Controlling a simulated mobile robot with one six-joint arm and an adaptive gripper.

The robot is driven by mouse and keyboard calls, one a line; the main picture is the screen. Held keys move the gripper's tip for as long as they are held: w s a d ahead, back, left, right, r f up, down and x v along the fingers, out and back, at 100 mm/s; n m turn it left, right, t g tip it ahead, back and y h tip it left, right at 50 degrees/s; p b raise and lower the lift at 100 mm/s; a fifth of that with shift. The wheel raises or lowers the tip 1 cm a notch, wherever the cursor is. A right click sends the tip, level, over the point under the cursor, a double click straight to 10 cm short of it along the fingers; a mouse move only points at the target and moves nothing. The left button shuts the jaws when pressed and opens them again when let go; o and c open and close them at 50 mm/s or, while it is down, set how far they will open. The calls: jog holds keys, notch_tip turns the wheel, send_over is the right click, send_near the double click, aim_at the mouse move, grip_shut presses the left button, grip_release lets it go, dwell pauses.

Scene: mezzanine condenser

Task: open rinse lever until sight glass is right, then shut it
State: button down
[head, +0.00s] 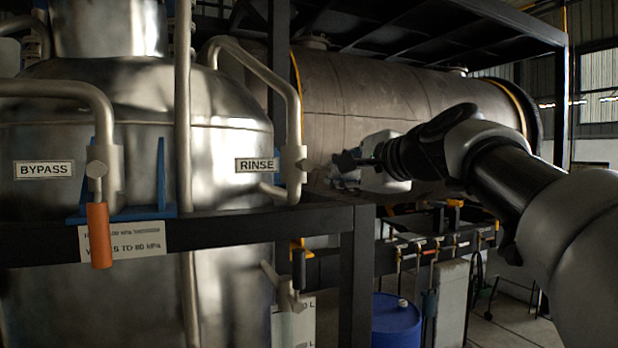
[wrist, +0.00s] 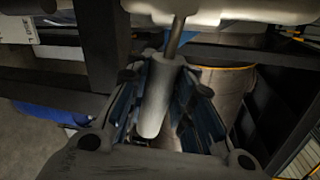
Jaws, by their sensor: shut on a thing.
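The RINSE label (head: 257,165) is on the steel vessel, beside a grey valve body (head: 293,160) on a bent pipe. My gripper (head: 345,160) is just right of that valve in the head view. In the wrist view my gripper (wrist: 163,82) is shut around a light grey cylindrical handle (wrist: 155,105) on a thin rod (wrist: 176,38), which fits the rinse lever. The gripper hides the lever in the head view, so its exact angle is unclear. A white plate marked with "L" (head: 308,303) shows low down, partly cut off by a post; I cannot make out a level.
The BYPASS lever (head: 99,235) has an orange handle hanging down at left. A lower valve (head: 290,296) has a black upright handle. A dark frame rail (head: 230,222) and post (head: 357,270) stand in front. A blue drum (head: 395,322) is below right.

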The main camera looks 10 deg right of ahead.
jog(key=shift+r+n+h+p, duration=0.3)
jog(key=shift+r+n, duration=0.45)
jog(key=shift+n, duration=0.25)
jog(key=shift+d, duration=0.1)
jog(key=c, duration=1.9)
grip_release()
jog(key=shift+r, duration=0.1)
jog(key=o, duration=0.4)
jog(key=shift+s, duration=0.2)
jog(key=shift+o, duration=0.5)
jog(key=shift+w, duration=0.15)
jog(key=v, duration=0.7)
jog(key=shift+s, duration=0.25)
